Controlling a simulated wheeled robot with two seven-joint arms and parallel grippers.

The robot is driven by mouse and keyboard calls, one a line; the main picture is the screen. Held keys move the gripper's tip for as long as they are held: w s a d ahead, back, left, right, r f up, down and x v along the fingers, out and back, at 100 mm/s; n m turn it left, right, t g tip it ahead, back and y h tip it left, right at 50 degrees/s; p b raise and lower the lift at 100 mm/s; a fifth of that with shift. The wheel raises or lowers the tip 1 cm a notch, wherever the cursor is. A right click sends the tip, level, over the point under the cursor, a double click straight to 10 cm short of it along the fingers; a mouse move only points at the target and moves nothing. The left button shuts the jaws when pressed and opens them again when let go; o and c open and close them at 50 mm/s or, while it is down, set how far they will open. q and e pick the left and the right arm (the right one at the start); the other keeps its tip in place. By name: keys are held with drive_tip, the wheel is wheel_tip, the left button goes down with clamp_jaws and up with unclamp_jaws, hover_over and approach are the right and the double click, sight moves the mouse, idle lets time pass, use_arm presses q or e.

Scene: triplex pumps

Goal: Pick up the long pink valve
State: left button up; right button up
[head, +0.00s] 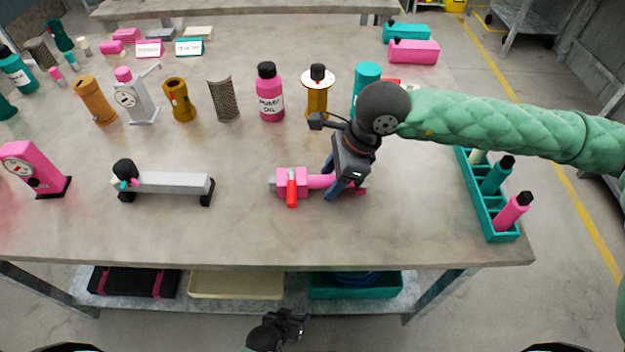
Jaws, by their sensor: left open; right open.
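The long pink valve (318,181) lies on the table near its front middle, with a red handle (292,188) pointing toward the front edge. My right gripper (345,193) is over the valve's right part, its fingers pointing down and spread around the pink body. The fingers and wrist hide some of the valve's right end. I cannot tell whether the fingers touch it. My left gripper (300,324) is low in front of the table, below the tabletop edge, open and empty.
A grey device on black feet (165,184) stands left of the valve. A teal rack (484,208) with bottles is at the right edge. A pink bottle (270,95) and several cylinders stand behind. The table's front strip is clear.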

sight(324, 177)
drive_tip(key=shift+f, duration=0.15)
clamp_jaws()
idle(0.4)
wheel_tip(324, 177, up, 10)
drive_tip(key=shift+r, duration=0.2)
use_arm(q)
wheel_tip(324, 177, down, 7)
drive_tip(key=b, duration=0.3)
drive_tip(key=shift+s+t, duration=0.4)
drive_tip(key=shift+s, duration=0.05)
use_arm(e)
drive_tip(key=shift+f, duration=1.55)
idle(0.9)
use_arm(q)
drive_tip(key=shift+a+f+b, duration=0.15)
drive_tip(key=shift+f+b, duration=0.2)
drive_tip(key=shift+b, duration=0.05)
use_arm(e)
drive_tip(key=shift+f, duration=0.25)
use_arm(q)
drive_tip(key=shift+f+b, duration=1.25)
drive_tip(key=shift+f, duration=0.15)
use_arm(e)
drive_tip(key=shift+f, duration=1.2)
